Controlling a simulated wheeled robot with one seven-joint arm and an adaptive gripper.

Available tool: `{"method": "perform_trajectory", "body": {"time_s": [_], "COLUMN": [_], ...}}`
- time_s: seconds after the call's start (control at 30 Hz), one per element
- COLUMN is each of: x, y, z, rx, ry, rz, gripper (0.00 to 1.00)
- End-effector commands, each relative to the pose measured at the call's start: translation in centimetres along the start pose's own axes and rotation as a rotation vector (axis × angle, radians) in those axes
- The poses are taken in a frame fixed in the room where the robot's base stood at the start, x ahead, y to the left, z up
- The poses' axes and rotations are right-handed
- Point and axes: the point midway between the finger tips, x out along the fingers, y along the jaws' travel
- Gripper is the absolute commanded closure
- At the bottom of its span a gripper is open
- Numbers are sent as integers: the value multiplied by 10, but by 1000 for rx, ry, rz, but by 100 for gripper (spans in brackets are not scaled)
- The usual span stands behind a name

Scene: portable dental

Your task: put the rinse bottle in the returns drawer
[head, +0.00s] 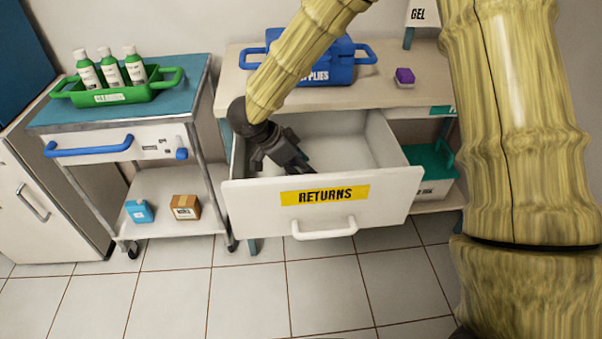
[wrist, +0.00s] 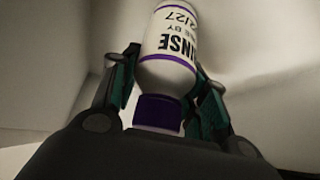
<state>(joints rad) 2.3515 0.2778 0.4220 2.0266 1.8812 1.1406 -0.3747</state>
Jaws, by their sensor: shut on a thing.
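The returns drawer (head: 395,195) is pulled open, with a yellow RETURNS label on its white front. My gripper (head: 300,167) reaches down inside the drawer, at its left part. In the wrist view my gripper (wrist: 165,90) is shut on the rinse bottle (wrist: 168,65), a white bottle with purple bands and a purple cap. The cap end points toward my palm. Pale drawer walls surround the bottle in the wrist view. In the head view the bottle is hidden behind the drawer front and my gripper. I cannot tell whether it touches the drawer floor.
A blue supplies box (head: 340,65) and a small purple item (head: 405,77) stand on the counter above the drawer. A green bin (head: 435,180) sits at right. A cart (head: 125,120) at left holds a green tray (head: 115,96) with three bottles. The right part inside the drawer looks clear.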

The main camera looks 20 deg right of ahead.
Motion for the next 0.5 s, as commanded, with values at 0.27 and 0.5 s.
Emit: {"method": "perform_trajectory", "body": {"time_s": [0.27,0.5], "x": [13,15], "y": [0,0], "z": [9,10], "rx": [0,-1], "ry": [-1,0], "rz": [0,0], "gripper": [85,85]}}
